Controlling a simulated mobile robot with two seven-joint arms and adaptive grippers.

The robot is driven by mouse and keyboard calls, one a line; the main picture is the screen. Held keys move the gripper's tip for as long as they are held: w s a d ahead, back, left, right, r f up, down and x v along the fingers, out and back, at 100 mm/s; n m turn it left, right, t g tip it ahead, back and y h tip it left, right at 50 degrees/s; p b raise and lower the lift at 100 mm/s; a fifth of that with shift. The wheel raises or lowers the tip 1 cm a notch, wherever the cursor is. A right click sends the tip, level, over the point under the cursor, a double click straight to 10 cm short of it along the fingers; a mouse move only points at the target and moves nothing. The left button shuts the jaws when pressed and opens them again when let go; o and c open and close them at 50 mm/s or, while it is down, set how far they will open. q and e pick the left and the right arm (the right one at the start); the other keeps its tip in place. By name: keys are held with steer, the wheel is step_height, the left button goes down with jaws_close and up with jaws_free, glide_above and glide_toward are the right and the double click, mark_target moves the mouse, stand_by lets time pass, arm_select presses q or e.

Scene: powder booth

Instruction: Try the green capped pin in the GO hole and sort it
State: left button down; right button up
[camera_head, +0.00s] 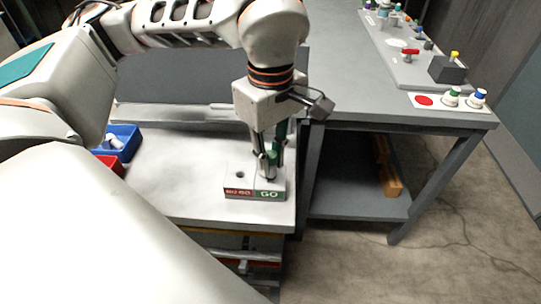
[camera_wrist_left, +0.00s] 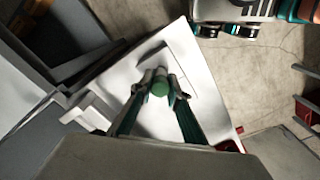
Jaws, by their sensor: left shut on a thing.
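The gauge block (camera_head: 238,193) stands near the front right corner of the white tabletop, with a red NO GO label and a green GO label on its front. An open hole shows in its NO GO half. My left gripper (camera_head: 268,158) points down over the GO half, shut on the green capped pin (camera_head: 271,159). In the left wrist view the round green cap (camera_wrist_left: 160,88) sits between the two fingertips (camera_wrist_left: 160,92). The pin's lower end is at the GO side; I cannot tell how deep it is in the hole. My right gripper is out of view.
A blue bin (camera_head: 127,131) with white pieces and a red bin (camera_head: 112,169) stand at the left of the tabletop (camera_head: 185,175). A grey bench (camera_head: 345,75) adjoins at the right, holding a panel with coloured knobs. The tabletop between bins and block is clear.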

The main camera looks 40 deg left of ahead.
mark_target(271, 153)
arm_select(q)
steer(key=shift+f+b, duration=0.4)
steer(key=shift+f, duration=0.25)
stand_by(0.8)
steer(key=shift+r, duration=0.15)
stand_by(0.9)
steer(key=shift+r+p, duration=1.95)
steer(key=shift+r, duration=0.95)
steer(key=shift+f, duration=0.1)
